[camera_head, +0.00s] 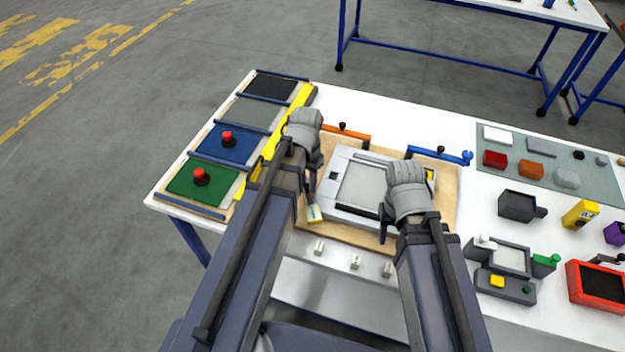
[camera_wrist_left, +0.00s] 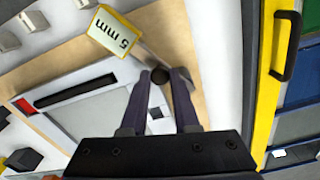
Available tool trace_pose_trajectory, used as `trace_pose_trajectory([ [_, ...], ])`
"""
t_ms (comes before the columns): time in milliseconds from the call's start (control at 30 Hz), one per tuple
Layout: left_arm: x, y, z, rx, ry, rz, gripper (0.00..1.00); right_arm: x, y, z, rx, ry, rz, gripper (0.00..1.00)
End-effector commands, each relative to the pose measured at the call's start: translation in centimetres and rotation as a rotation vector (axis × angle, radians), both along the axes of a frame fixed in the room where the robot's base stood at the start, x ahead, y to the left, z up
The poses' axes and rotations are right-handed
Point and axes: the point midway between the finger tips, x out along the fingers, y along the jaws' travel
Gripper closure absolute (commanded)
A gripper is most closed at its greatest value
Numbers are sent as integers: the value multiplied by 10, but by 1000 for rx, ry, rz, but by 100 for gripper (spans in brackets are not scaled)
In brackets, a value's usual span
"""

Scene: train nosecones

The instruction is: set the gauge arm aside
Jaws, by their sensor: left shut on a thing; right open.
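The gauge arm shows in the left wrist view as a grey bar with a yellow-edged "5 mm" tag (camera_wrist_left: 114,32) and a dark knob (camera_wrist_left: 158,76). In the head view its tag (camera_head: 315,214) is at the left edge of the wooden board (camera_head: 449,210), beside the white-framed panel (camera_head: 342,212). My left gripper (camera_wrist_left: 161,80) is shut on the knob; in the head view that gripper (camera_head: 313,186) is at the board's left side. My right gripper (camera_head: 384,228) is open over the panel's right side; its fingertips are partly hidden.
An orange arm (camera_head: 352,134) and a blue arm (camera_head: 437,153) lie along the board's far edge. A yellow rail (camera_head: 298,103) and trays with red knobs, including a green one (camera_head: 200,186), stand left. A grey mat (camera_head: 548,150) and several parts crowd the right.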

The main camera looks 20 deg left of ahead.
Motion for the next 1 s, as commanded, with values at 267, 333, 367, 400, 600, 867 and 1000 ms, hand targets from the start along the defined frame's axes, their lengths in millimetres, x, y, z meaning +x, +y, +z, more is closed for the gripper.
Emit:
trace_pose_trajectory([
  [267, -6, 13, 0, 0, 1, -242, 100, 0, 0, 0, 0, 0, 0, 50],
  [333, -6, 16, 0, 0, 1, -297, 100, 0, 0, 0, 0, 0, 0, 50],
  [367, -6, 17, 0, 0, 1, -319, 100, 0, 0, 0, 0, 0, 0, 50],
  [400, -7, 18, 0, 0, 1, -347, 100, 0, 0, 0, 0, 0, 0, 50],
  [600, -7, 25, 0, 0, 1, -458, 100, 0, 0, 0, 0, 0, 0, 50],
  [867, -7, 29, 0, 0, 1, -536, 100, 0, 0, 0, 0, 0, 0, 50],
  [1000, -7, 29, 0, 0, 1, -552, 100, 0, 0, 0, 0, 0, 0, 50],
])
